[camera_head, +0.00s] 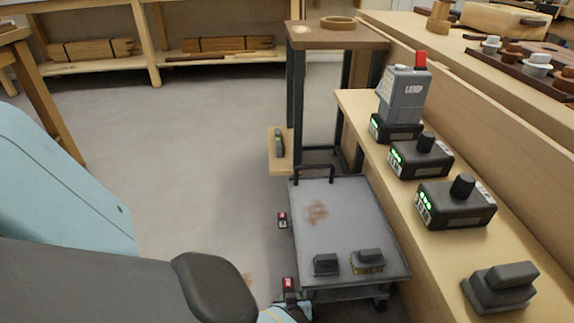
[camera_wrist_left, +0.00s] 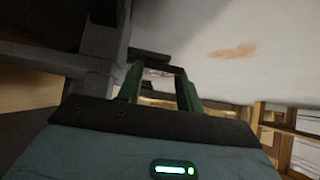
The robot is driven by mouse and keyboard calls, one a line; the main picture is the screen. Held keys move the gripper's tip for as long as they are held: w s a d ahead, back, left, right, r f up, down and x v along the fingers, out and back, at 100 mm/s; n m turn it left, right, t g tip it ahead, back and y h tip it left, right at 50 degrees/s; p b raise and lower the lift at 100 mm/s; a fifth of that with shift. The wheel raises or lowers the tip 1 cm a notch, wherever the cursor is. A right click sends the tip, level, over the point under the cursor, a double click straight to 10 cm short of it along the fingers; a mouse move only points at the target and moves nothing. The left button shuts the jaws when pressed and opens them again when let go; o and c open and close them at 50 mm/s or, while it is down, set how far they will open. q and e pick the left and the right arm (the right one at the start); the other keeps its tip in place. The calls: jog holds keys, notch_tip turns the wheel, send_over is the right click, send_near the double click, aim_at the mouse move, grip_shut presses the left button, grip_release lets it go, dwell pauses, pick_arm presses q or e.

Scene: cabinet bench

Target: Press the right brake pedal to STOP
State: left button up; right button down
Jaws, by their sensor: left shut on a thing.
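A grey flat cart (camera_head: 345,225) stands beside the bench. Along its left side are two small dark pedals with red labels, a far one (camera_head: 282,220) and a near one (camera_head: 289,285). My left gripper (camera_head: 287,307) is low at the near pedal, partly cut off by the frame's bottom edge. In the left wrist view, the green fingers of my left gripper (camera_wrist_left: 160,72) stand apart with a dark bar-like part (camera_wrist_left: 150,56) at their tips. It is shut on that part, but I cannot tell if it is the pedal. My right gripper is not in view.
Two dark blocks (camera_head: 326,264) (camera_head: 367,260) lie on the cart's near end. The bench (camera_head: 440,240) on the right carries several black devices. A dark-framed stand (camera_head: 340,45) is behind the cart. The floor (camera_head: 190,150) on the left is clear.

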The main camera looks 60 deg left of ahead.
pick_arm(q)
jog(key=shift+a+r+h+p, duration=0.1)
jog(key=shift+r+h+p, duration=0.1)
jog(key=shift+h+p, duration=0.35)
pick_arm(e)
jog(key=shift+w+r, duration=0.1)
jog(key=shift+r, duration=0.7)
pick_arm(q)
jog(key=o, duration=0.7)
jog(key=shift+r, duration=0.15)
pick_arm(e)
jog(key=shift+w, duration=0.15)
pick_arm(q)
jog(key=shift+d+r, duration=0.15)
jog(key=shift+d, duration=0.05)
jog(key=p+v, duration=0.5)
jog(key=v, duration=0.2)
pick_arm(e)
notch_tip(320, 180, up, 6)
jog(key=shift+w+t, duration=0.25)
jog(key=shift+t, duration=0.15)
